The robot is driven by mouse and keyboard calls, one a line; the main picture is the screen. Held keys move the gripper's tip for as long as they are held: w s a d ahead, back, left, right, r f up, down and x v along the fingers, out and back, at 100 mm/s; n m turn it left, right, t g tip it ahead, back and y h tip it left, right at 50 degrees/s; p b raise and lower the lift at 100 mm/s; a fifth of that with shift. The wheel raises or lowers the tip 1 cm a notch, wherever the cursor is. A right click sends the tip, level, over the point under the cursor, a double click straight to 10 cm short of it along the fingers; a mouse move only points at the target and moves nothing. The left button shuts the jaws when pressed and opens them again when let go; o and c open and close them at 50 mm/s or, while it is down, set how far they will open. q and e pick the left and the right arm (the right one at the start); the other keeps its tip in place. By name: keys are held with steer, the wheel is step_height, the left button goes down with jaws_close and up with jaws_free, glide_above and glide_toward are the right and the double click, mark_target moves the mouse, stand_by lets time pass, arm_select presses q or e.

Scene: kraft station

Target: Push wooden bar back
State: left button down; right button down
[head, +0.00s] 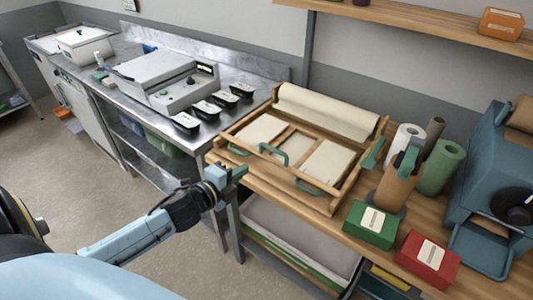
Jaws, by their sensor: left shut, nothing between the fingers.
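A wooden frame (262,180) lies on the wooden worktop, with pale sheets in it, green handles along its near side and a cream paper roll (325,112) at its back. Its wooden bars run along the front and between the sheets; I cannot tell which one is the separate bar. My left gripper (238,173) comes in from the lower left. Its green fingers are shut and empty, just in front of the frame's near left corner. I cannot tell whether they touch the wood. My right gripper is not in view.
A green box (370,225) and a red box (427,259) stand right of the frame, near several upright rolls and a blue machine (490,165). A steel counter (140,100) with black tubs stands at left.

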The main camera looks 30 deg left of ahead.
mark_target(272, 150)
arm_select(q)
steer(key=x, duration=1.2)
steer(key=shift+f, duration=0.1)
steer(key=shift+w, duration=0.1)
